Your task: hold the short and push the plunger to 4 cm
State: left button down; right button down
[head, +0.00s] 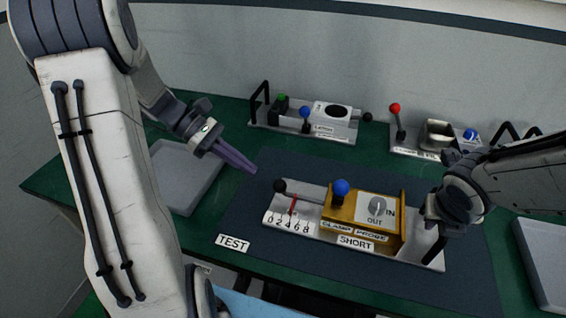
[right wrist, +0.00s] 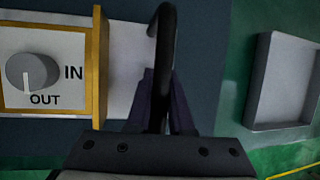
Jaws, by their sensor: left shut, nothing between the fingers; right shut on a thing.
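The short (head: 355,254) is a grey plate with a brass block on the dark mat. Its plunger ends at the left in a black ball knob (head: 280,186). A red marker (head: 292,205) stands over the 0 to 8 scale, around the 4 to 6 marks; I cannot read it exactly. A blue clamp ball (head: 341,187) tops the block. The probe dial (head: 377,206) points to OUT, also in the right wrist view (right wrist: 33,71). My right gripper (right wrist: 160,95) is shut on the black handle (right wrist: 165,40) at the plate's right end. My left gripper (head: 252,171) is shut and empty, up and left of the knob.
A TEST label (head: 233,243) lies front left. Two other units stand at the back, one with a blue ball (head: 305,112), one with a red-ball lever (head: 396,118). Grey trays lie at left (head: 180,180) and right (head: 543,262). Space left of the plunger knob is clear.

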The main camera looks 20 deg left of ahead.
pick_arm(q)
jog(key=v, duration=0.6)
jog(key=shift+a+r, duration=0.15)
jog(key=shift+a, duration=0.15)
pick_arm(e)
jog(key=shift+s+f, duration=0.15)
jog(key=shift+f, duration=0.05)
jog(key=c, duration=0.7)
grip_release()
jog(key=shift+r, duration=0.1)
